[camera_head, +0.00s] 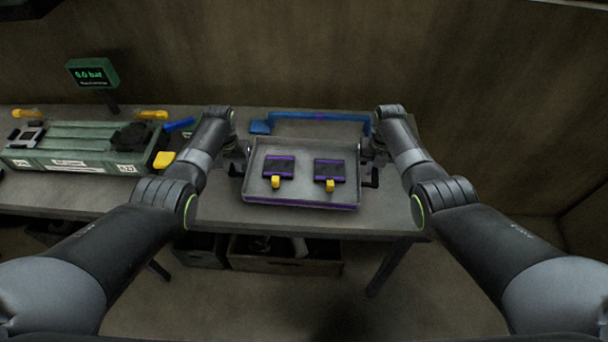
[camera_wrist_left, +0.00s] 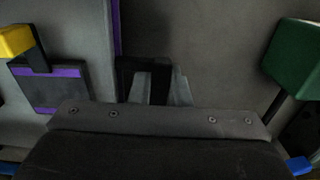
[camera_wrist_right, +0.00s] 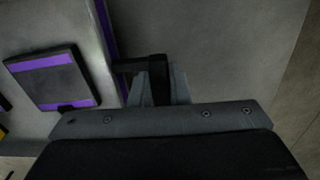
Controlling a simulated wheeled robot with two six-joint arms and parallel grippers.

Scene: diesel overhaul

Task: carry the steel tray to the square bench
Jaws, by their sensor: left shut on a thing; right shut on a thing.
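The steel tray (camera_head: 302,194) is a shallow grey tray with a purple stripe along its edge, in the middle of the head view. It appears level, over or on the bench top; I cannot tell if it touches. Two dark blocks with purple stripes and yellow tabs, left (camera_head: 279,167) and right (camera_head: 329,170), lie in it. My left gripper (camera_head: 240,160) is shut on the black handle at the tray's left side, also seen in the left wrist view (camera_wrist_left: 158,82). My right gripper (camera_head: 370,164) is shut on the right handle, also seen in the right wrist view (camera_wrist_right: 160,82).
The long grey bench (camera_head: 225,213) runs along the wall. A green box-like fixture (camera_head: 75,160) and a green display (camera_head: 92,73) stand at its left. A blue bar-shaped object (camera_head: 318,116) lies behind the tray. A crate (camera_head: 285,264) sits under the bench. Open floor is at right.

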